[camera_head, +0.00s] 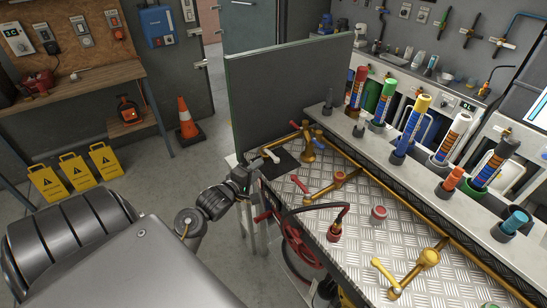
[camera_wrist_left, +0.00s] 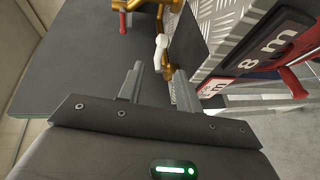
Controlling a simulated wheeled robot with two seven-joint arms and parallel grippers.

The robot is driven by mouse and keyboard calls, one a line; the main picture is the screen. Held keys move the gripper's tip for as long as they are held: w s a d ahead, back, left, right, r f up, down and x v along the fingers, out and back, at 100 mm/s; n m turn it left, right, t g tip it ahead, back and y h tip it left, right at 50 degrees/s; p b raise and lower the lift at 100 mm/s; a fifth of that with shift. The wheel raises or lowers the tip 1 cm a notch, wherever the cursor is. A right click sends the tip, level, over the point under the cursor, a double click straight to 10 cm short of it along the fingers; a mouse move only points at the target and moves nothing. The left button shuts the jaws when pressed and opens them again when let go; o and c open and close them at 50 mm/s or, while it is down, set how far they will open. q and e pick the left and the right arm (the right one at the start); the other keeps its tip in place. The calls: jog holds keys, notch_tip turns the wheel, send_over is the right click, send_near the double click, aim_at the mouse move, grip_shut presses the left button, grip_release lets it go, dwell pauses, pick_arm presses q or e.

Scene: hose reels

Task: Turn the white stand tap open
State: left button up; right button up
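The white tap lever (camera_head: 269,155) sits on a brass stand tap at the far left corner of the metal-plated bench (camera_head: 352,215). In the left wrist view the white lever (camera_wrist_left: 160,52) stands just beyond the fingertips, about in line with the gap between them. My left gripper (camera_head: 250,167) is at the bench's left edge, close to the lever. Its two fingers (camera_wrist_left: 158,78) are apart with nothing visible between them. Contact with the lever does not show. My right gripper is in neither view.
A dark upright panel (camera_head: 285,92) stands behind the tap. Red-handled brass taps (camera_head: 300,184) and a yellow-handled tap (camera_head: 385,275) share the bench. A red reel wheel (camera_head: 300,245) and a black hose (camera_head: 318,207) are nearby. An "8 m" sign (camera_wrist_left: 275,40) is beside the gripper.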

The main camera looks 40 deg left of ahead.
aim_at(273, 158)
pick_arm(q)
jog(key=w, duration=0.3)
jog(key=w+f+p, duration=0.1)
jog(key=w, duration=0.3)
jog(key=w+a+f, duration=0.1)
jog(key=w, duration=0.2)
jog(key=shift+w+p, duration=0.25)
jog(key=shift+p, duration=0.1)
jog(key=shift+c, duration=0.4)
grip_shut()
